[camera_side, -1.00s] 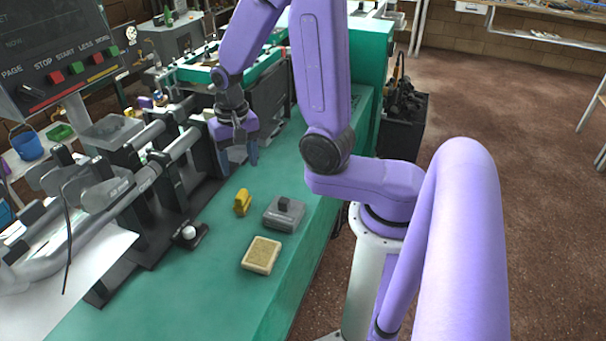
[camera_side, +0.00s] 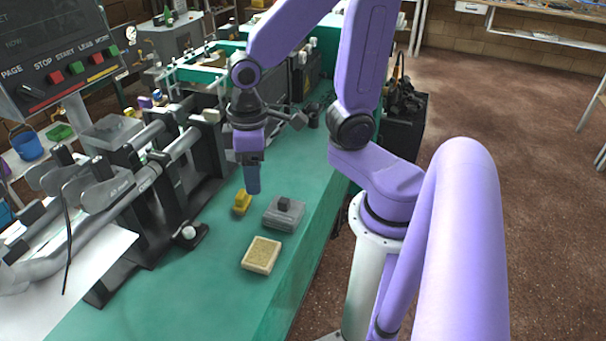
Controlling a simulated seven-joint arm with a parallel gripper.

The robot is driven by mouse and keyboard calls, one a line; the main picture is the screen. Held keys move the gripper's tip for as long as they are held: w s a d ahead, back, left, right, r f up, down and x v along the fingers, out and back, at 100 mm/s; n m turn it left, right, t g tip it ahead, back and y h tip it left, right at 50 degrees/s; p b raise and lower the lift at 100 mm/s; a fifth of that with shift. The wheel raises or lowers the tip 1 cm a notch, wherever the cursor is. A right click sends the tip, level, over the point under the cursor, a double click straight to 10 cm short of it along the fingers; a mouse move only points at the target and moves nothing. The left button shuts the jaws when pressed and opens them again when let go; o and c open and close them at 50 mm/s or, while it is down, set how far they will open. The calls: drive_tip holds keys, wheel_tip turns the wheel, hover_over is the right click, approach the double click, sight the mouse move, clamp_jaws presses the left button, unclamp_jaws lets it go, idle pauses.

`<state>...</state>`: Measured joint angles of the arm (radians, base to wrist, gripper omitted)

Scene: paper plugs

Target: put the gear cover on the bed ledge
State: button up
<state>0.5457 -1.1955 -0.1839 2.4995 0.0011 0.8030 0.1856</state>
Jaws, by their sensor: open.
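The gear cover seems to be the grey, flat box with a dark knob (camera_side: 284,213), lying on the green surface right of centre. That green surface (camera_side: 190,285) appears to be the bed ledge, running beside the dark machine, though I cannot be sure of its limits. My gripper (camera_side: 252,190) points down with open fingers, one hiding the other from this side. It is above and left of the grey box, close over a small yellow block (camera_side: 242,203). I cannot tell whether the fingertips touch the yellow block. Nothing shows between the fingers.
A tan, sponge-like block (camera_side: 262,255) lies in front of the grey box. A small black piece with a white ball (camera_side: 189,233) sits at left by the machine's rails (camera_side: 150,165). A control panel (camera_side: 65,60) stands at upper left. The front of the green surface is clear.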

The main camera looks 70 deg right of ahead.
drive_tip(key=s+r+n, duration=0.2)
drive_tip(key=s+n, duration=0.5)
drive_tip(key=s, duration=0.3)
drive_tip(key=shift+s+a, duration=0.25)
drive_tip(key=shift+a, duration=0.05)
